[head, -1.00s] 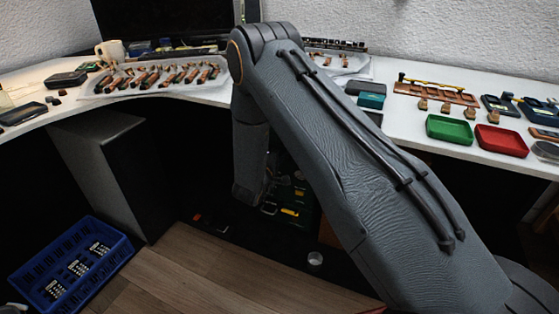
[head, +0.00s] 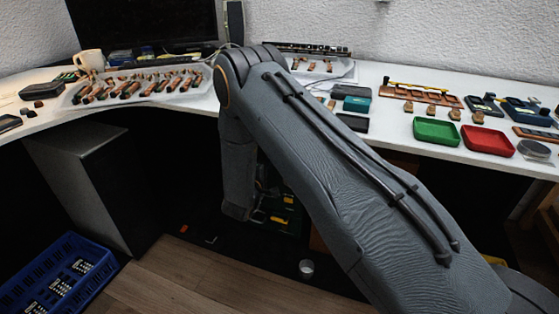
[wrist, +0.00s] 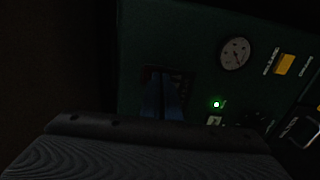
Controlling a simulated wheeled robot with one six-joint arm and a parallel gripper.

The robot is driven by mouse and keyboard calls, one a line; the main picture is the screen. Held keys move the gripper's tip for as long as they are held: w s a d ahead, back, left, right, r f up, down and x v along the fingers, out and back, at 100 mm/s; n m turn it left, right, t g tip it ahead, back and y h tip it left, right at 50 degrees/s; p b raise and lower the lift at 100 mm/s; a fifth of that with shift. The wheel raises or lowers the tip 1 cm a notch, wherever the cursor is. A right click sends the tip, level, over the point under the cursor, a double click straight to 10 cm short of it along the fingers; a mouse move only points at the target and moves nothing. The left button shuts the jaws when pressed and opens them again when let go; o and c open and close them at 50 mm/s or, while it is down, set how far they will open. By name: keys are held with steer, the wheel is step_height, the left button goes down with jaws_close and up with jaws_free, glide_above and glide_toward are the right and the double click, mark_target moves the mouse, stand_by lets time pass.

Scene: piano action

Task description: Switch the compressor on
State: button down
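The compressor (wrist: 140,60) has a dark green panel, seen close up in the wrist view. In the head view the compressor (head: 284,216) is a dark shape under the desk, partly behind my arm. My arm reaches down in front of it.
The white desk (head: 385,140) curves above the dark space and holds key parts, a green tray (head: 437,131) and a red tray (head: 487,140). A grey cabinet (head: 90,185) stands left of my arm. A blue crate (head: 60,275) and a small pale cup (head: 306,268) are on the floor.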

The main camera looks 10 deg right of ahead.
steer(key=shift+w+d+r, duration=0.1)
steer(key=shift+w+r, duration=0.05)
steer(key=shift+w, duration=0.05)
steer(key=f+p+v, duration=0.2)
steer(key=p+v, duration=0.1)
steer(key=v, duration=1.1)
steer(key=shift+s+f, duration=0.15)
steer(key=shift+f, duration=0.05)
